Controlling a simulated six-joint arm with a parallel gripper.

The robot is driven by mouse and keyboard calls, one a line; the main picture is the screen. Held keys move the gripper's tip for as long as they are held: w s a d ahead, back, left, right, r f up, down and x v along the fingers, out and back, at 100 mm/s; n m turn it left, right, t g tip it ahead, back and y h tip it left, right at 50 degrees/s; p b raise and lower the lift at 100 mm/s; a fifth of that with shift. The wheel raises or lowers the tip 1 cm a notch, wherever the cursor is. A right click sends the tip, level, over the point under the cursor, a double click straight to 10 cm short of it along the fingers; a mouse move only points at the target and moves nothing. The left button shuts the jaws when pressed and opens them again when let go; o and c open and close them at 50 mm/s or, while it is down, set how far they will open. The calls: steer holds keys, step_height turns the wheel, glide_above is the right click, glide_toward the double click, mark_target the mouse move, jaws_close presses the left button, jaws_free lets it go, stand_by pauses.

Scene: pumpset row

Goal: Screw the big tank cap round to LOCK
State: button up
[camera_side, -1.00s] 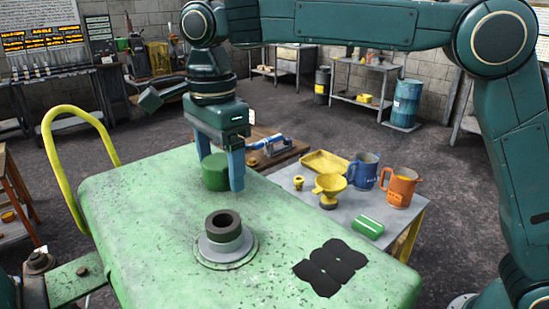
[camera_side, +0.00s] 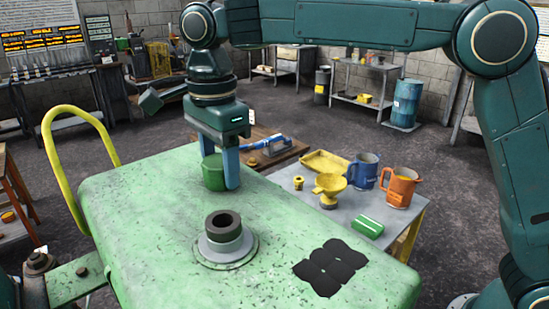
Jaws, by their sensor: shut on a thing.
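The big tank cap, a dark green cylinder (camera_side: 213,174), is at the far part of the green tank top (camera_side: 150,240). My gripper (camera_side: 219,172) points down over it with its blue fingers on either side, shut on the cap. I cannot tell whether the cap's underside touches the tank top. The grey tank neck (camera_side: 224,238) with its dark open mouth stands uncapped in the middle of the tank. No LOCK mark is readable.
A side table right of the tank holds a yellow tray (camera_side: 326,161), a yellow funnel (camera_side: 330,186), a blue jug (camera_side: 364,170), an orange jug (camera_side: 399,187) and a green box (camera_side: 369,226). A black patch (camera_side: 331,267) marks the tank top. A yellow handle (camera_side: 62,190) rises at left.

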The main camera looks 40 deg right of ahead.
mark_target(219, 160)
steer(key=shift+r, duration=0.15)
steer(key=shift+r, duration=1.6)
steer(key=o, duration=0.4)
steer(key=c, duration=0.4)
steer(key=s+a+r, duration=0.3)
steer(key=s, duration=0.3)
steer(key=s+a+r, duration=0.4)
steer(key=s, duration=0.2)
steer(key=shift+r, duration=0.2)
